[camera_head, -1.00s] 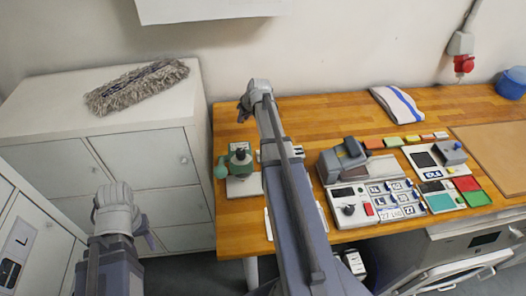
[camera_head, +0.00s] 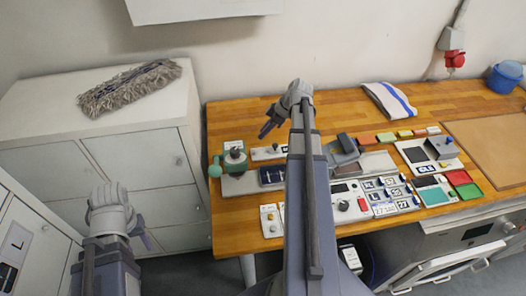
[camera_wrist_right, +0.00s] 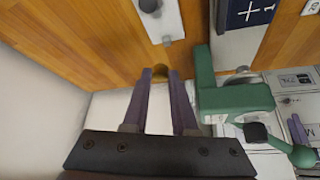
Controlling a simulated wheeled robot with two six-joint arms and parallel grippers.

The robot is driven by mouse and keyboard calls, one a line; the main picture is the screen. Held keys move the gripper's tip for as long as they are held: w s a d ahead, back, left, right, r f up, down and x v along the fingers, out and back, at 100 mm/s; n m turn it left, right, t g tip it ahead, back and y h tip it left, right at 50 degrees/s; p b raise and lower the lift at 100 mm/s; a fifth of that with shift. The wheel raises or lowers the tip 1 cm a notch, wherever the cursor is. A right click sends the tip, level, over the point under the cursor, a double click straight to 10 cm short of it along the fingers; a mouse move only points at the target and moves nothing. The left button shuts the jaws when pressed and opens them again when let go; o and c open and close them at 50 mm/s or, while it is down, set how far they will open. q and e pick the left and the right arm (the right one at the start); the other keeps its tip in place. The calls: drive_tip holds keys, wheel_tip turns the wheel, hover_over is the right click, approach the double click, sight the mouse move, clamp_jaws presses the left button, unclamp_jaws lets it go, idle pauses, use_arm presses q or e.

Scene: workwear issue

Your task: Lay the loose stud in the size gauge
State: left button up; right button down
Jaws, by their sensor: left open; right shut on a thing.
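My right gripper (camera_wrist_right: 160,78) is shut on a small brownish-gold piece (camera_wrist_right: 160,72), which looks like the stud and is mostly hidden between the fingertips. In the head view this gripper (camera_head: 266,130) is over the back left of the wooden bench; the piece cannot be made out there. A narrow white plate with grey knobs (camera_wrist_right: 155,22) lies just beyond the fingertips in the wrist view, and left of centre in the head view (camera_head: 266,154). I cannot tell whether it is the size gauge. My left gripper (camera_head: 143,238) is open and empty, low at the left, away from the bench.
A green press (camera_head: 234,157) stands at the bench's left end, close beside the right gripper in the wrist view (camera_wrist_right: 235,100). A dark panel (camera_head: 271,176) lies beside it. A folded cloth (camera_head: 390,101) is at the back. Cabinets (camera_head: 150,170) stand left.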

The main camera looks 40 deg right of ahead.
drive_tip(key=b, duration=0.4)
hover_over(260, 153)
drive_tip(key=s+d, duration=0.1)
wheel_tip(260, 153, down, 5)
drive_tip(key=shift+s+d+f, duration=0.1)
drive_tip(key=shift+s+f, duration=0.05)
drive_tip(key=shift+f+b, duration=0.15)
drive_tip(key=shift+b, duration=0.2)
wheel_tip(260, 153, down, 3)
drive_tip(key=b, duration=0.3)
drive_tip(key=shift+f, duration=0.2)
drive_tip(key=shift+f+b, duration=0.2)
drive_tip(key=shift+b, duration=0.2)
drive_tip(key=c, duration=0.7)
unclamp_jaws()
drive_tip(key=shift+r, duration=0.15)
